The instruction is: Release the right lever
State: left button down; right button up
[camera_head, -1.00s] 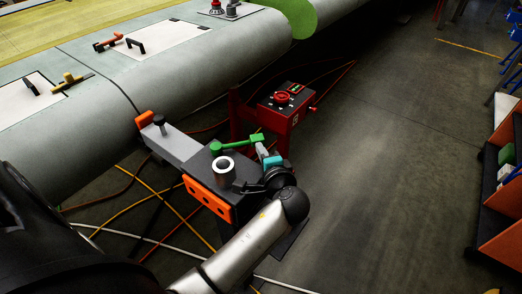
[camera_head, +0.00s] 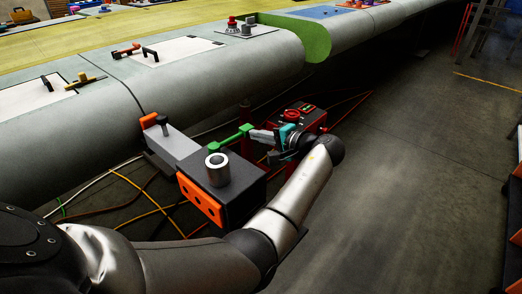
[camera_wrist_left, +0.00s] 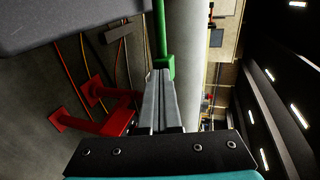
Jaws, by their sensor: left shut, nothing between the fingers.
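A green lever (camera_head: 231,138) sits on top of a dark block (camera_head: 238,182) beside the wing. Its arm points to the right and away, ending in a small green block. My left gripper (camera_head: 252,134) is shut and empty, with its fingertips right at that end block. In the left wrist view the closed grey fingers (camera_wrist_left: 163,74) point at the green end block of the lever (camera_wrist_left: 165,66). They overlap it in the picture; I cannot tell whether they touch. My right gripper is in neither current view.
A metal ring (camera_head: 218,170) stands on the dark block, with a grey arm (camera_head: 172,145) on its left. A red control box (camera_head: 305,116) stands behind my left gripper. The wing (camera_head: 200,85) runs along the far side.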

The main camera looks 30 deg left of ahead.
aim_at(251, 127)
pick_arm(q)
jog(key=shift+n+g, duration=0.4)
jog(key=shift+g, duration=0.1)
jog(key=a, duration=0.1)
jog(key=w+a+b, duration=0.1)
jog(key=a, duration=0.1)
jog(key=w+a, duration=0.1)
jog(key=shift+a+b, duration=0.2)
jog(key=shift+b, duration=0.15)
jog(key=shift+a, duration=1.95)
pick_arm(e)
jog(key=shift+a+f, duration=0.15)
jog(key=shift+f, duration=0.75)
